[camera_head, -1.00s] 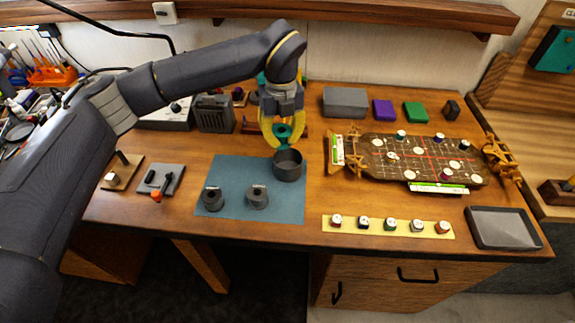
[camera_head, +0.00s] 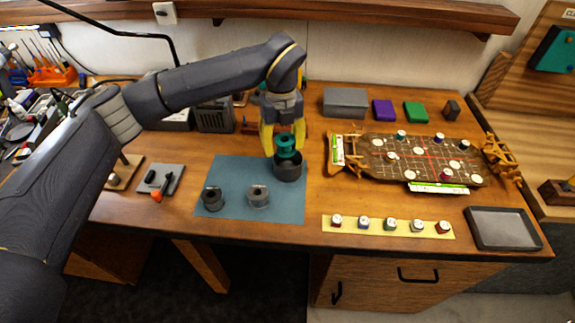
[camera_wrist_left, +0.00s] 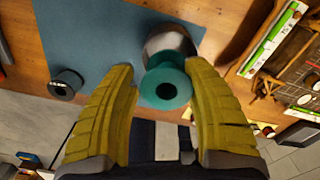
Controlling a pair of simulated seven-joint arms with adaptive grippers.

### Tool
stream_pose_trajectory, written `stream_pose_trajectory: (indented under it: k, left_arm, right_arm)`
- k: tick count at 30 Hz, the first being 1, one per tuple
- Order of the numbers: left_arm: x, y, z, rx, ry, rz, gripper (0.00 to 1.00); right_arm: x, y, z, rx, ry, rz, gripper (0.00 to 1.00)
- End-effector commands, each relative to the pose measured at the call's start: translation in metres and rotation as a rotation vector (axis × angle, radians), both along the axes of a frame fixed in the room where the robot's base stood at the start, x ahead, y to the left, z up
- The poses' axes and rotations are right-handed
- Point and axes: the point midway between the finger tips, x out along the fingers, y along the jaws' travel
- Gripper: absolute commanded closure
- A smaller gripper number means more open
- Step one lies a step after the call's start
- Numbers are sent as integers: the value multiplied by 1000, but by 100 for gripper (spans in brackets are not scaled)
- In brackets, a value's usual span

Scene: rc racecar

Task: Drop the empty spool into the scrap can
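The empty spool (camera_head: 287,143) is teal with round flanges. It is at the mouth of the dark round scrap can (camera_head: 288,172), its upper part above the rim. My left gripper (camera_head: 284,150) is above the can with its yellow fingers spread on either side of the spool. In the left wrist view the spool (camera_wrist_left: 166,88) lies between the spread fingertips (camera_wrist_left: 162,68), with a narrow gap beside it, and the can (camera_wrist_left: 170,42) shows just beyond it. Whether the spool touches the can's inside is hidden. My right gripper is not in view.
The can stands on a blue mat (camera_head: 231,174). Two dark round pieces (camera_head: 212,198) (camera_head: 258,196) stand at its front. A brown racecar chassis (camera_head: 415,157) lies to the right, with a yellow strip (camera_head: 350,233) and grey tray (camera_head: 503,228) in front.

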Motion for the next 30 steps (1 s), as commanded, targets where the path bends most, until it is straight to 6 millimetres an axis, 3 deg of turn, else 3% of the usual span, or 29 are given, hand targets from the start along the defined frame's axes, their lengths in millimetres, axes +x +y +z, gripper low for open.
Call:
stream_pose_trajectory:
  k: [8, 13, 30]
  left_arm:
    - [0, 0, 1, 0, 0, 0, 51]
    - [1, 0, 12, 0, -3, 0, 51]
    - [1, 0, 102, 0, -3, 1, 51]
  right_arm:
    - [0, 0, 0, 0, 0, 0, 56]
    - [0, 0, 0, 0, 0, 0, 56]
    - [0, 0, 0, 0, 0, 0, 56]
